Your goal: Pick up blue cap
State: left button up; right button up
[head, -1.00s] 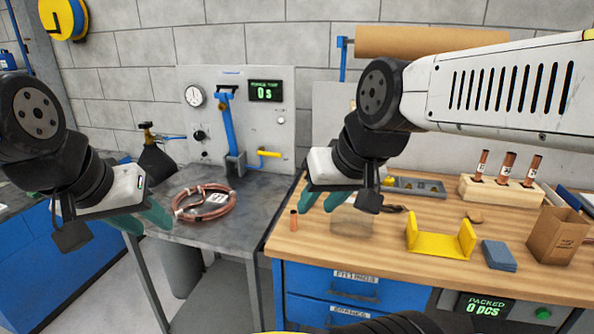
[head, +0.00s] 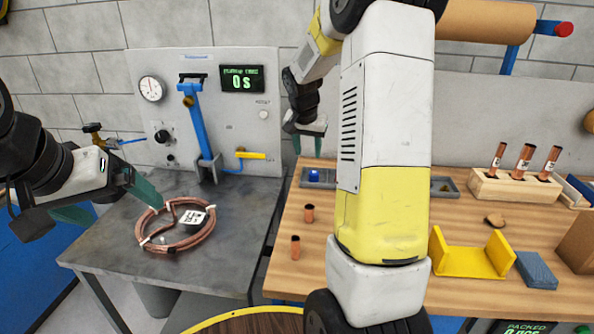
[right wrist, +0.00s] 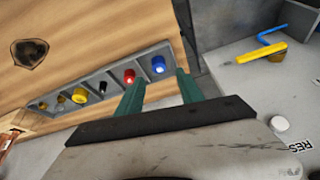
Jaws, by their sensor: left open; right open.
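The blue cap (head: 314,175) sits in the left end of the grey parts tray (head: 448,188) on the wooden bench. It also shows in the right wrist view (right wrist: 158,65), in the end compartment beside a red cap (right wrist: 129,76). My right gripper (head: 308,143) is open and empty, fingers pointing down above the tray's left end. In the right wrist view, the blue cap appears between the green fingertips (right wrist: 160,76), with no contact visible. My left gripper (head: 118,203) is open near the copper coil (head: 178,245). My right arm hides the tray's middle in the head view.
Two short copper pieces (head: 309,213) (head: 295,246) stand on the bench in front of the tray. A wooden block with copper tubes (head: 515,187), a yellow bracket (head: 470,258) and a blue block (head: 536,270) lie to the right. The test panel (head: 215,110) rises behind at left.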

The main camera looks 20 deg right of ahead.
send_over(314, 173)
jog(key=s+a, duration=0.2)
jog(key=shift+m+h, duration=0.3)
jog(key=shift+m, duration=0.1)
jog(key=f, duration=0.7)
jog(key=shift+w+d, duration=0.15)
jog(key=shift+w, duration=0.05)
jog(key=x, duration=0.5)
jog(key=shift+s+d, duration=0.1)
jog(key=shift+c, duration=0.4)
grip_shut()
